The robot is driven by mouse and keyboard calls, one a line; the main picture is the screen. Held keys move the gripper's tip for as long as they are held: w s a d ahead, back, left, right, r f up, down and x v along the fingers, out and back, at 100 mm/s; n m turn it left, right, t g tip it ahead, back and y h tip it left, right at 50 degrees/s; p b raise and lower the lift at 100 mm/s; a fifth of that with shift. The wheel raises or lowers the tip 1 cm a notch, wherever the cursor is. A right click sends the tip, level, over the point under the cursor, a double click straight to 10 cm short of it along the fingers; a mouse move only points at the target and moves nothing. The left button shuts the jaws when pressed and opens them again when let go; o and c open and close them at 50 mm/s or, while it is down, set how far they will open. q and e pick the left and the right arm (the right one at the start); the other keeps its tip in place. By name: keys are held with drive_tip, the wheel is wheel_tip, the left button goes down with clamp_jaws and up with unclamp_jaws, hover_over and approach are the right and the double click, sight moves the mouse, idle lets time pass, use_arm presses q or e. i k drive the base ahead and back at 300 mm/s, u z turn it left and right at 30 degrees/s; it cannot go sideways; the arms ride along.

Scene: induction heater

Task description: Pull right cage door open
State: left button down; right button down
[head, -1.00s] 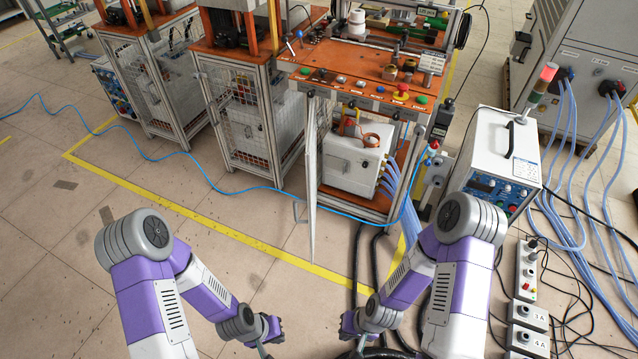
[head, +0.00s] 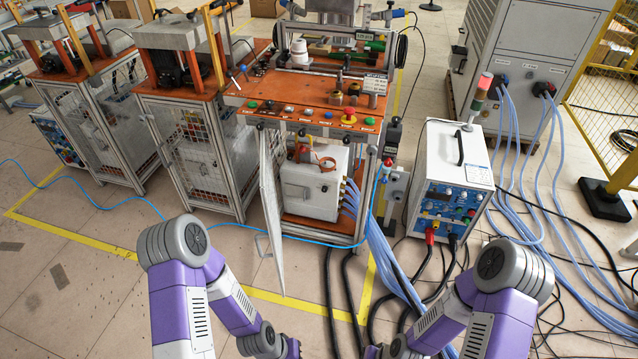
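The right cage door (head: 271,215) is a pale mesh panel on the left side of the right workstation. It stands swung outward from the frame, seen nearly edge-on, with a small handle (head: 261,246) on its outer side. Through the opening a white box (head: 312,187) with an orange copper-coloured coil on top shows inside the cage. My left gripper (head: 291,349) is at the bottom edge, below the door and apart from it. My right gripper (head: 373,352) is also at the bottom edge, to its right. The fingers of both are mostly cut off.
An orange worktop (head: 300,115) with buttons tops the workstation. A white power unit (head: 446,180) stands to the right, with blue hoses and black cables on the floor. Another caged station (head: 205,165) stands left. Floor in front of the door is clear, crossed by yellow tape (head: 300,306).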

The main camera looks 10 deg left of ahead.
sight(267, 214)
drive_tip(key=u, duration=0.2)
drive_tip(key=i, duration=1.1)
drive_tip(key=u, duration=0.7)
